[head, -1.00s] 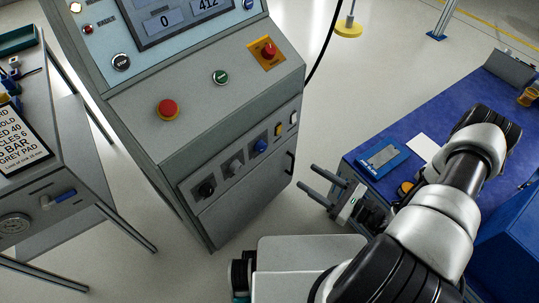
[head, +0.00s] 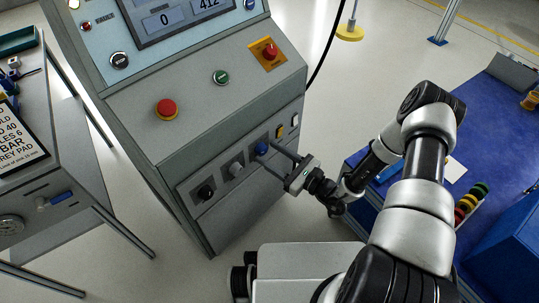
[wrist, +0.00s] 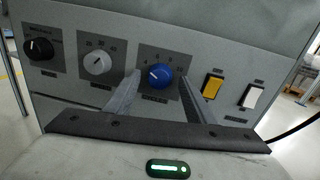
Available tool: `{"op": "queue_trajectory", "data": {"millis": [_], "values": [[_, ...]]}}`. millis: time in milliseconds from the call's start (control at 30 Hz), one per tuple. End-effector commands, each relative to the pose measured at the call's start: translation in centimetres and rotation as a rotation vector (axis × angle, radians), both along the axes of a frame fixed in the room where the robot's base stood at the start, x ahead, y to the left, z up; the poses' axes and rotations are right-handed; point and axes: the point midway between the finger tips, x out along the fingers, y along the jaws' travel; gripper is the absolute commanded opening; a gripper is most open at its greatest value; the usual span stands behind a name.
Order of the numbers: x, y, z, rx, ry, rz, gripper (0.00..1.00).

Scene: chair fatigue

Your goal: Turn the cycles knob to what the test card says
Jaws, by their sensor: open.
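The test card (head: 22,135) lies on the bench at the left edge of the head view, partly cut off. Its readable lines include "LES 6" and "BAR". A blue knob (wrist: 160,76) is on the cabinet's lower front panel, third in a row; its white pointer mark faces left and slightly up. It also shows in the head view (head: 261,149). My gripper (head: 266,150) is open, its fingers pointing at the panel on either side of the blue knob. I cannot tell whether they touch it.
A black knob (wrist: 39,49) and a grey knob (wrist: 97,62) sit left of the blue one. A yellow switch (wrist: 212,87) and a white switch (wrist: 252,96) sit close on its right. A red button (head: 167,109) is on the sloped console above.

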Motion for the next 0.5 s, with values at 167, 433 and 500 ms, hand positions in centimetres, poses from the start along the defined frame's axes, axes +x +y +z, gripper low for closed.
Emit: {"op": "queue_trajectory", "data": {"millis": [167, 433, 500], "values": [[0.43, 0.59, 0.06, 0.001, -0.001, 0.001, 0.49], [0.42, 0.57, 0.06, 0.001, -0.001, 0.001, 0.39], [0.42, 0.57, 0.06, 0.001, -0.001, 0.001, 0.27]]}}
